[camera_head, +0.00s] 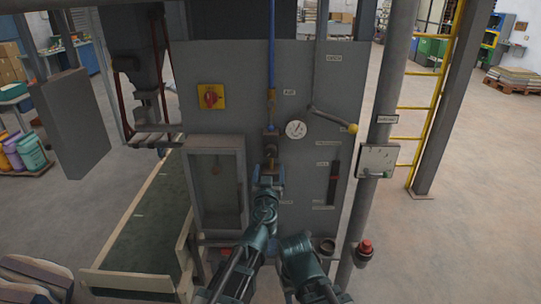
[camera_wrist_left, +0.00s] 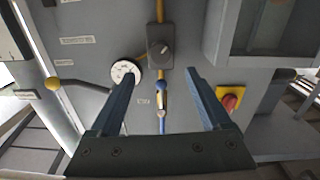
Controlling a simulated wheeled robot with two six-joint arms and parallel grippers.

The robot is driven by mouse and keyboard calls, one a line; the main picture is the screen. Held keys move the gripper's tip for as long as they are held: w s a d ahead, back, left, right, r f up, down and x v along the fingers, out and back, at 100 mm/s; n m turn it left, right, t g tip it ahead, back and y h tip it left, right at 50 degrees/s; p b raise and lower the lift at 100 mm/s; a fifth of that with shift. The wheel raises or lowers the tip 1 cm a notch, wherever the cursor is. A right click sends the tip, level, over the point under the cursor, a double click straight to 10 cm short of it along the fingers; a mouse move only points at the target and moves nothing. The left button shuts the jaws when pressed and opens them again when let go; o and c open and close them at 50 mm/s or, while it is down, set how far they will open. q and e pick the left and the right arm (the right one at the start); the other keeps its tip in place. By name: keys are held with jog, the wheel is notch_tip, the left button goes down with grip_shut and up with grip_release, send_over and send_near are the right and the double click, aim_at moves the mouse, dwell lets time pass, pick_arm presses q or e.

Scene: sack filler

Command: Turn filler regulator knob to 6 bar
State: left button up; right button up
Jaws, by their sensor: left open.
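The regulator knob (camera_wrist_left: 159,49) is a dark grey round knob with a pale mark, on a square grey body on the panel. The mark's setting is too small to read. My left gripper (camera_wrist_left: 161,74) is open and empty, its two blue fingers pointing at the panel, apart from the knob. In the head view the left gripper (camera_head: 268,180) is in front of the panel, below the round white pressure gauge (camera_head: 296,129). The gauge also shows in the left wrist view (camera_wrist_left: 125,71); its needle reading is unclear. My right arm is bent low in the head view; its gripper is not visible.
A yellow-ended lever (camera_head: 335,119) sticks out right of the gauge. A red-and-yellow switch (camera_head: 211,97) is on the panel's left. A windowed box (camera_head: 216,178) stands left of my gripper. A control box (camera_head: 378,160) and a red button (camera_head: 365,247) are at right.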

aim_at(271, 153)
pick_arm(q)
jog(key=w, duration=1)
grip_shut()
jog(key=shift+m, duration=0.9)
grip_release()
jog(key=shift+s, duration=0.1)
